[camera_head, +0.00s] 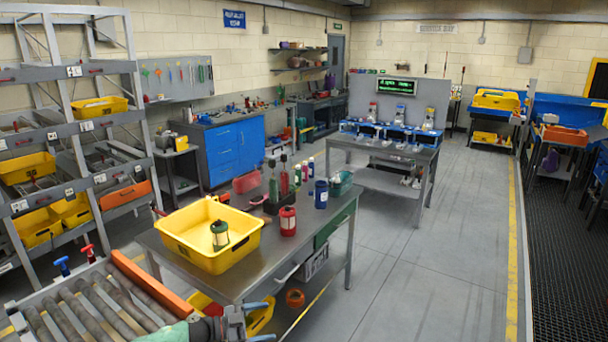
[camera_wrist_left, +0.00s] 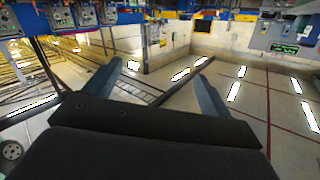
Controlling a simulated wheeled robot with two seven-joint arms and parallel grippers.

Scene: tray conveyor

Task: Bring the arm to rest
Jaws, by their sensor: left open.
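My left gripper (camera_head: 262,320) is low in the head view, at the bottom edge, near the front of the metal workbench and right of the roller conveyor. Its two bluish fingers stand apart with nothing visible between them. In the left wrist view the open fingers (camera_wrist_left: 155,88) also show apart and empty, with the room seen upside down behind them. Only the end of my left arm shows in the head view. My right gripper is not in view.
The metal workbench (camera_head: 178,262) holds a yellow tray (camera_head: 187,252) with a green-and-yellow canister (camera_head: 219,236) in it. A red canister (camera_head: 288,221) and a blue cup (camera_head: 321,194) stand beside it. The roller conveyor (camera_head: 85,315) is at lower left. Floor (camera_head: 430,270) on the right is clear.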

